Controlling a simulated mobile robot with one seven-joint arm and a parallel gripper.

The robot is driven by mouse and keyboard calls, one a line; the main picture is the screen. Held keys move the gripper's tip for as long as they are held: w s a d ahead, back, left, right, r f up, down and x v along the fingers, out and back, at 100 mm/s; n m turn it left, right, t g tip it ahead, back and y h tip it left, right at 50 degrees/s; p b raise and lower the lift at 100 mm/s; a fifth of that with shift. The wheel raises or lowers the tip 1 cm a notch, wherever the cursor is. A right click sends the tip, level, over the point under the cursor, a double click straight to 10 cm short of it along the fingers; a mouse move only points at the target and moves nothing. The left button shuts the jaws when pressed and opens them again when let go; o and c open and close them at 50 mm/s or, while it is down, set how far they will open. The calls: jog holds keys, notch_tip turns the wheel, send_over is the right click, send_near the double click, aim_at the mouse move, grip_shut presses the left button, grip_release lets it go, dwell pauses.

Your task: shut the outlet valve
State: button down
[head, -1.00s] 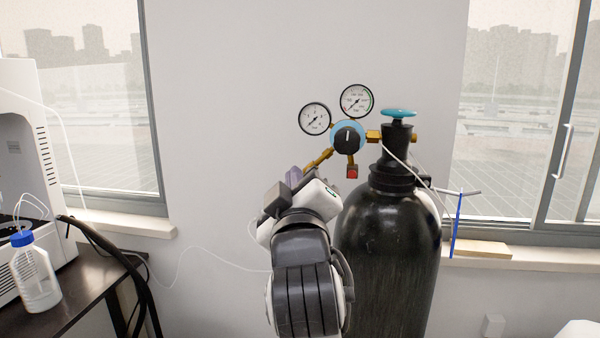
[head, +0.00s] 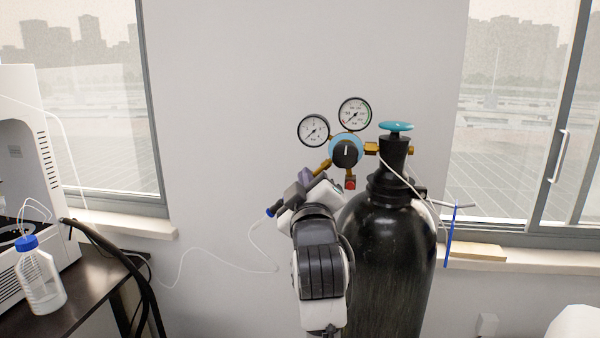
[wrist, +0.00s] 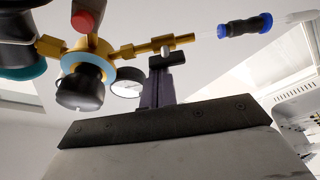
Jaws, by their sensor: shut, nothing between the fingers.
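The outlet valve is on the brass outlet arm (head: 322,166), which slopes down and left from the regulator (head: 345,150) on the black gas cylinder (head: 388,260). In the wrist view, the brass outlet valve (wrist: 180,41) runs toward a blue and black hose fitting (wrist: 245,25). A small grey piece, apparently its handle, is under the brass. My gripper (wrist: 162,78) has its purple-grey fingers shut, with their tips close to this piece. I cannot tell whether they touch. In the head view, my gripper (head: 305,176) is just below the outlet arm, and my wrist partly hides the valve.
Two round gauges (head: 313,130) stand above the regulator. A teal cylinder handwheel (head: 396,126) is to the right. A thin white hose (head: 215,258) loops away to the left. A dark bench with a clear bottle (head: 40,283) is at left. The wall above my arm is clear.

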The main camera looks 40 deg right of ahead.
jog(key=shift+s+m+h+b, duration=0.1)
jog(key=shift+m+h+b, duration=0.4)
jog(key=shift+m, duration=0.9)
jog(key=shift+s+d+f+m+g+h+b, duration=0.15)
jog(key=shift+f+m+g+h+b, duration=0.6)
jog(key=shift+m, duration=2.6)
jog(key=shift+s+d+r+m+g+h+b, duration=0.2)
jog(key=shift+m+g+h, duration=1.1)
jog(key=shift+m, duration=2)
jog(key=shift+s+d+f+m+g+h+b, duration=0.15)
jog(key=shift+f+m+g+h+b, duration=0.35)
jog(key=shift+m+g, duration=1.85)
jog(key=shift+r+m+t, duration=0.2)
jog(key=shift+m+t, duration=0.8)
